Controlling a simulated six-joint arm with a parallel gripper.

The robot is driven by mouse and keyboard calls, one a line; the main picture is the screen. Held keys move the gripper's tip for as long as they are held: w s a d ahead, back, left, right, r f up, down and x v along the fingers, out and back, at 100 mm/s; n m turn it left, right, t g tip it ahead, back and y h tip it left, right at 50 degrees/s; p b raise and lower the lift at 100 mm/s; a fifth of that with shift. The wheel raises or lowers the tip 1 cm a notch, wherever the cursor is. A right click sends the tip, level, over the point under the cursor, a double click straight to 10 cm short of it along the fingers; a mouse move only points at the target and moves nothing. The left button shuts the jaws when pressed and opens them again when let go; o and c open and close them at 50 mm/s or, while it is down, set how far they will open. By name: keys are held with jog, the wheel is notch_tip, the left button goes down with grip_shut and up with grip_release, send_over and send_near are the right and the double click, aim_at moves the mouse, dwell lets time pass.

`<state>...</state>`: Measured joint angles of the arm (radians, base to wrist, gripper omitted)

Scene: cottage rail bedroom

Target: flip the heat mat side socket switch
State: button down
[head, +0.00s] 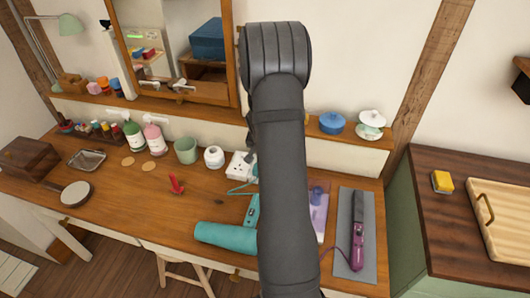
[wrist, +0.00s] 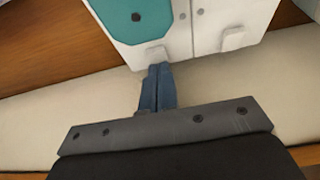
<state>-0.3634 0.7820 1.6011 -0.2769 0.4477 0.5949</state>
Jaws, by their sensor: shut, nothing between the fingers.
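The white double socket (head: 238,166) stands at the back of the dressing table, partly hidden behind my arm. In the wrist view the socket (wrist: 190,38) fills the top, with a teal plug (wrist: 135,16) in one side. A white switch (wrist: 151,57) sits below the plug, and a second switch (wrist: 237,38) is on the other side. My gripper (wrist: 158,68) is shut and empty, its blue-grey tips at the plug-side switch; I cannot tell if they touch. The grey heat mat (head: 370,210) holds a purple styling iron (head: 356,240).
A mirror (head: 237,60) and shelf (head: 345,152) are behind.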

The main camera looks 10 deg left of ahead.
jog(key=shift+s+f, duration=0.2)
jog(key=shift+s, duration=0.35)
jog(key=shift+s+f, duration=0.2)
jog(key=shift+s, duration=0.3)
jog(key=w+v, duration=0.1)
jog(key=v, duration=1.3)
jog(key=shift+r, duration=0.35)
jog(key=shift+w, duration=0.1)
jog(key=shift+w+a+r, duration=0.15)
jog(key=shift+w+r, duration=0.1)
jog(key=shift+w, duration=0.55)
jog(key=x, duration=1.2)
jog(key=shift+s+f, duration=0.2)
jog(key=shift+f, duration=0.2)
jog(key=shift+w+f, duration=0.1)
jog(key=shift+f, duration=0.6)
